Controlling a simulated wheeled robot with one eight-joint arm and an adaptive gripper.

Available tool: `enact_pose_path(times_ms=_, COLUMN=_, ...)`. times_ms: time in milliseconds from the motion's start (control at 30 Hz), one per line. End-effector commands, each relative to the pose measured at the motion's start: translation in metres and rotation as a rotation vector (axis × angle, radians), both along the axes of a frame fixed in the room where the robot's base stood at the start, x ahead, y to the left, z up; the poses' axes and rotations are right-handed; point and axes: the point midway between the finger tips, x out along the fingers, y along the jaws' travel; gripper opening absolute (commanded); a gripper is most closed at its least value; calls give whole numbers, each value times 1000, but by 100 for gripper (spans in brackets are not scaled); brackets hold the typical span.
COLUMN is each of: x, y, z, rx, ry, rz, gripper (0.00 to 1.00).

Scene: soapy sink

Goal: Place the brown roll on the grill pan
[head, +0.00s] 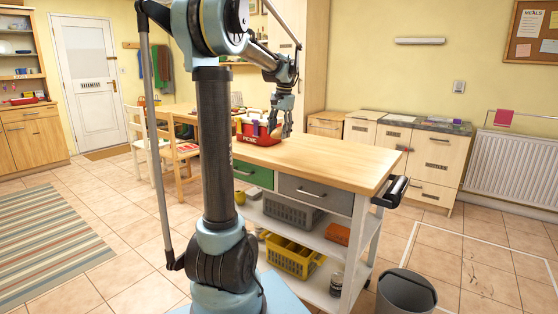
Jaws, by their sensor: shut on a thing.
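My gripper (280,130) points down over the far part of the wooden-topped trolley (325,160), close to a red box with lettering (250,136). It is shut on a small tan-brown thing (273,121), which looks like the brown roll. The fingers hide part of it, and I cannot tell whether it touches the box or the worktop. I cannot make out a grill pan in this view.
The trolley's near worktop is bare. Its lower shelves hold a yellow basket (291,258) and a grey basket (291,211). A dark bin (405,293) stands at its right. Chairs (178,160) and a table are behind it, and cabinets (437,165) line the wall.

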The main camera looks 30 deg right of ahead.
Motion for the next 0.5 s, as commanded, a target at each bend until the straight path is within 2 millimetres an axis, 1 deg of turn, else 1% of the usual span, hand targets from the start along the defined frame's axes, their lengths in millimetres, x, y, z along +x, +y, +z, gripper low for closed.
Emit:
enact_pose_path(times_ms=200, x=-1, y=-2, z=-34, rx=0, ry=0, rz=-3, gripper=24)
enact_pose_path(times_ms=300, x=-1, y=-2, z=-47, rx=0, ry=0, rz=-3, gripper=24)
enact_pose_path(times_ms=500, x=-1, y=-2, z=-59, rx=0, ry=0, rz=-3, gripper=24)
